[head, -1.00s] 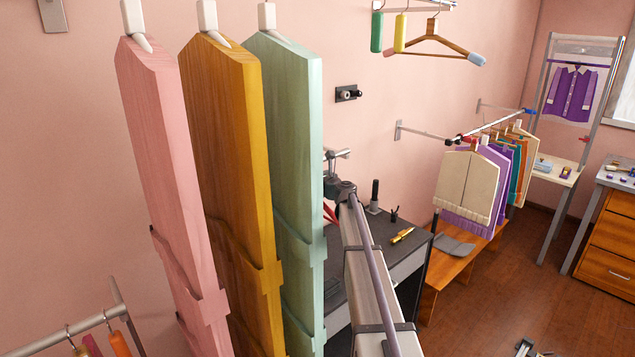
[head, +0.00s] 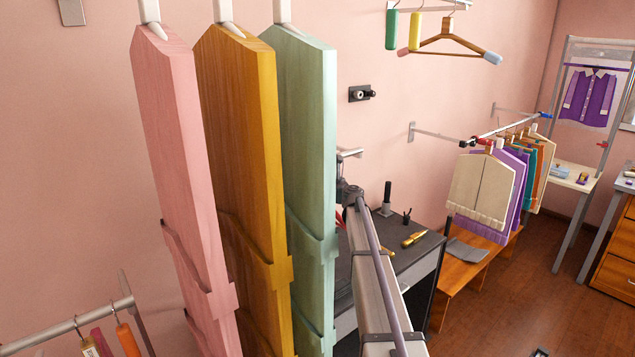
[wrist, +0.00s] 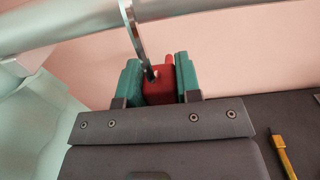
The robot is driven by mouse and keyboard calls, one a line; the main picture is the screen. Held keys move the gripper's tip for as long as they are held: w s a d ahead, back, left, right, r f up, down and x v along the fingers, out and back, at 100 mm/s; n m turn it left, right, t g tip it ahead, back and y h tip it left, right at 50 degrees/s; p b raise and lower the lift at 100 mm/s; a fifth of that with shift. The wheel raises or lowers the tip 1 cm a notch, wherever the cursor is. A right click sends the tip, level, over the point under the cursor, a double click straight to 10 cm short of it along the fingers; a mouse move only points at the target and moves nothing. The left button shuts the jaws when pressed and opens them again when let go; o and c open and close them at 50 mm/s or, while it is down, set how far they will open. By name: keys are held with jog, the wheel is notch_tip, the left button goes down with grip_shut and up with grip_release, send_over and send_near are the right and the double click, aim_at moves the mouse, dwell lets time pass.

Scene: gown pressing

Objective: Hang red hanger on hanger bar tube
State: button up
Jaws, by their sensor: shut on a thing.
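In the wrist view my gripper (wrist: 158,82) has teal fingers shut on the red hanger (wrist: 157,88), of which a red block with a metal hook shows. The hook rises from the block and overlaps a grey tube (wrist: 60,32) crossing the top of the picture. I cannot tell whether the hook rests on the tube or is only beside it. In the head view a short grey tube end (head: 350,153) sticks out behind the mint board. A sliver of red shows below it; my gripper is hidden there.
Pink (head: 172,120), ochre (head: 240,130) and mint (head: 305,120) boards hang close in front, blocking much of the head view. A dark desk (head: 425,245) stands below, with a yellow tool (head: 412,240) on it. A rail of garments (head: 480,190) is at right.

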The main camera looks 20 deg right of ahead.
jog(key=shift+f, duration=0.15)
jog(key=o, duration=1.1)
jog(key=shift+v, duration=1.55)
jog(key=v, duration=1)
jog(key=shift+s+d, duration=0.1)
jog(key=shift+s, duration=0.3)
jog(key=shift+w, duration=0.1)
